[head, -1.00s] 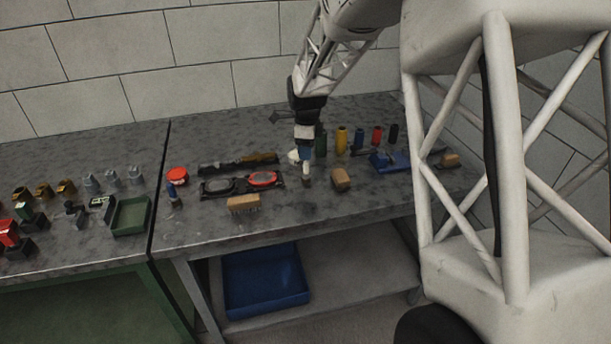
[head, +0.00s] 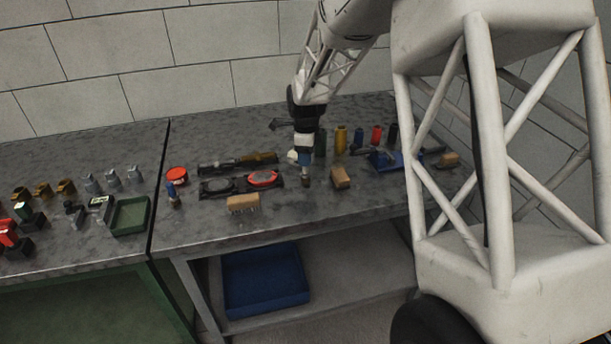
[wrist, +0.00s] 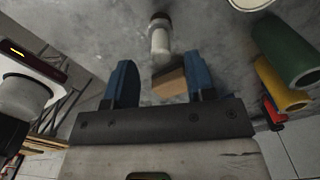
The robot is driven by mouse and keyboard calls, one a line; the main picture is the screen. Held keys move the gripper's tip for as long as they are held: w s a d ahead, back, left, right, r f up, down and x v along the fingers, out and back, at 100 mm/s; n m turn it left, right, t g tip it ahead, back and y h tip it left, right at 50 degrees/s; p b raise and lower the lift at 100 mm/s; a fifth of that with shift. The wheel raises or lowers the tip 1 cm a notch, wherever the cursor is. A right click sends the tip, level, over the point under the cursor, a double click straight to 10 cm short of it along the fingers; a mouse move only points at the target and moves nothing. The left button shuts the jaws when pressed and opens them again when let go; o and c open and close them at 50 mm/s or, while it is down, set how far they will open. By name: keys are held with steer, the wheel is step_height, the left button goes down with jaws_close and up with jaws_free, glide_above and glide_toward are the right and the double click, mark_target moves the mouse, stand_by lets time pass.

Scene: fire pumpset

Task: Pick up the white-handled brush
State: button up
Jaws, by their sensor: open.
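The white-handled brush (wrist: 160,38) shows in the wrist view just past my fingertips, in line with the gap between them. In the head view the brush (head: 306,181) appears upright on the grey bench, with its brown lower end showing and its handle mostly hidden by my gripper. My gripper (wrist: 158,64) points down with its two blue fingers apart and nothing held between them. In the head view my gripper (head: 304,158) is right over the brush. I cannot tell whether the handle top is between the fingers.
A wooden block brush (head: 341,177) stands close right of the white-handled brush. Green (wrist: 287,48) and yellow (wrist: 281,85) cylinders stand behind. A black tray (head: 216,190) with a red-topped piece lies left.

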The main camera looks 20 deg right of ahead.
mark_target(306, 173)
steer(key=shift+f, duration=2.6)
jaws_close()
